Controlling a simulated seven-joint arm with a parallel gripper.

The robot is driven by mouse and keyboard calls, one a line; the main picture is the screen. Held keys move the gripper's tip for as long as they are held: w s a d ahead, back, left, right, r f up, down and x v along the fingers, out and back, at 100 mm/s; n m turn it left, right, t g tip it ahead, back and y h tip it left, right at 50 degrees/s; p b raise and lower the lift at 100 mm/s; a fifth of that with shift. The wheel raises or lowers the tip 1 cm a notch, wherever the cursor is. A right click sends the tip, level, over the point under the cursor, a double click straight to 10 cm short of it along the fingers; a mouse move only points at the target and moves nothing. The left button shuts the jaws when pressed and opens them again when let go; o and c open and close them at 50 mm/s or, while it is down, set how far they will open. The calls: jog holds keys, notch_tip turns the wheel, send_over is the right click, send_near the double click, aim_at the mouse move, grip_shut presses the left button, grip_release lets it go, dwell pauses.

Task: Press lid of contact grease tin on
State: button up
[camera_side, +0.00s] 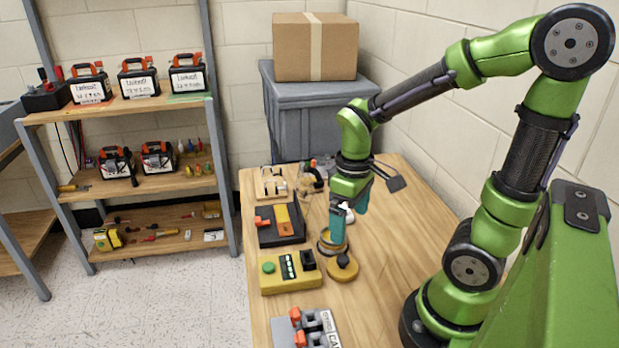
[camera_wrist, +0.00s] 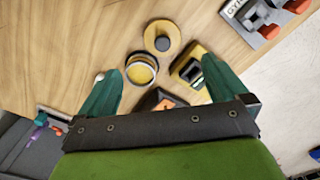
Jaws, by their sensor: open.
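A round tin (camera_wrist: 141,68) with a pale yellow top and a dark rim stands on the table in the wrist view, by the left fingertip. It also shows in the side view (camera_side: 327,244), partly hidden behind a finger. I cannot tell whether its lid is seated or loose. Next to it lies a round yellow disc (camera_wrist: 161,40) with a dark knob, also in the side view (camera_side: 342,268). My gripper (camera_side: 350,226) points down over the tin, teal fingers apart and nothing visible between them. The wrist view shows both fingers (camera_wrist: 161,66) spread wide.
A yellow box (camera_side: 290,278) with a green button stands close to the tin. A dark tray (camera_side: 297,240) with orange and yellow parts lies behind it. A grey fixture (camera_side: 306,327) sits at the front edge. The table's right side is clear.

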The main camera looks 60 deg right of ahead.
send_over(343, 258)
jog(key=f, duration=0.6)
jog(key=shift+s+d+f, duration=0.2)
jog(key=shift+s+f, duration=0.1)
jog(key=shift+f, duration=0.05)
jog(key=shift+w+a+f, duration=0.1)
jog(key=shift+w+f, duration=0.05)
jog(key=shift+f, duration=1.2)
jog(key=shift+w+a+f, duration=0.1)
jog(key=shift+f, duration=1.2)
jog(key=c, duration=1)
